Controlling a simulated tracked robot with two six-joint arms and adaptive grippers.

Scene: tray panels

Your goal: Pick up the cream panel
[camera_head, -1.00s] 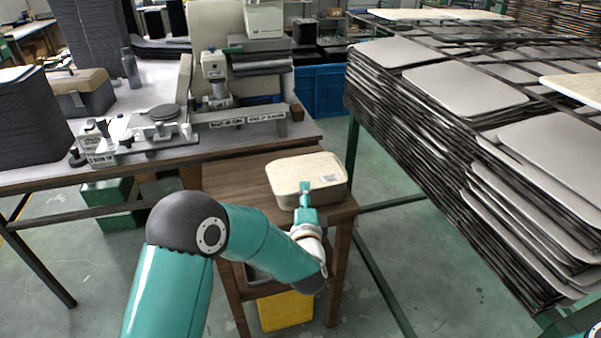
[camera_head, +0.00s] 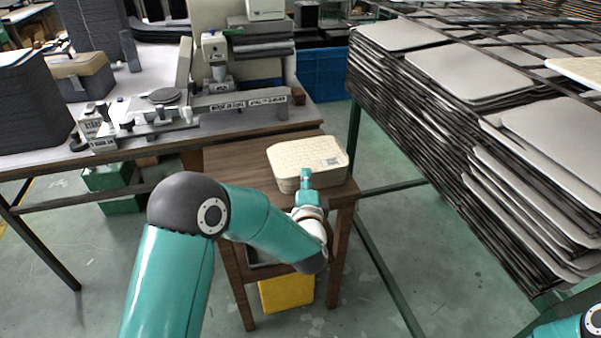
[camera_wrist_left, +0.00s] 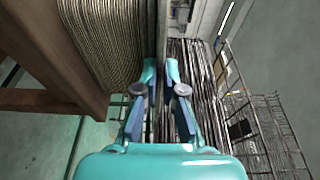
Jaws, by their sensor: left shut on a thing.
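The cream panel (camera_head: 305,151) is the pale, round-cornered top piece of a layered stack on a small wooden table, with a grey patch near its right edge. My left gripper (camera_head: 306,176) is at the front edge of it. In the left wrist view, the fingers (camera_wrist_left: 161,78) are shut on a thin upright edge (camera_wrist_left: 160,35), the cream panel's, beside the layered stack (camera_wrist_left: 105,40). Whether the panel is clear of the stack I cannot tell. My right gripper is out of view; only a bit of that arm shows at the bottom right corner.
The small wooden table (camera_head: 232,180) adjoins a long workbench (camera_head: 40,165) with a measuring device (camera_head: 150,115). A rack of stacked grey panels (camera_head: 410,105) stands close on the right. A yellow box (camera_head: 287,292) is under the table. Open floor lies in front.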

